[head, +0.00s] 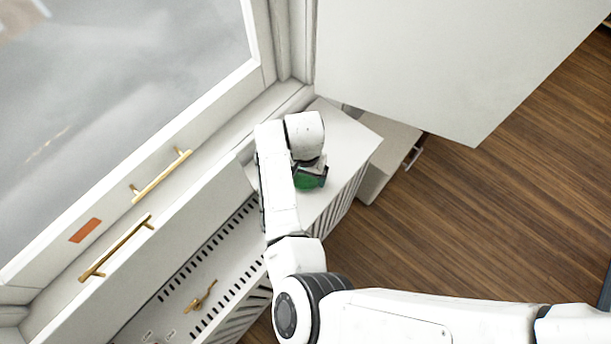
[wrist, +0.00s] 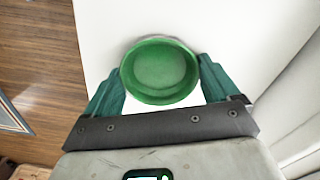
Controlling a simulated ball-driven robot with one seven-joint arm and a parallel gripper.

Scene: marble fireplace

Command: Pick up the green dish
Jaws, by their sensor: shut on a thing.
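The green dish (wrist: 160,70) is round and shallow with a raised rim. In the wrist view it sits between the two teal fingers of my gripper (wrist: 162,82), which is shut on it, one finger at each side. In the head view the dish (head: 309,182) shows as a small green patch under the end of my arm, over the white top of a low cabinet (head: 345,150). My wrist hides part of the dish and most of my gripper there. I cannot tell whether the dish touches the white surface.
A large white panel (head: 450,60) stands at the upper right, close to the cabinet top. White fronts with brass handles (head: 160,176) and a window run along the left. A half-open drawer (head: 390,160) lies beyond the cabinet. Wooden floor (head: 450,220) is free at the right.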

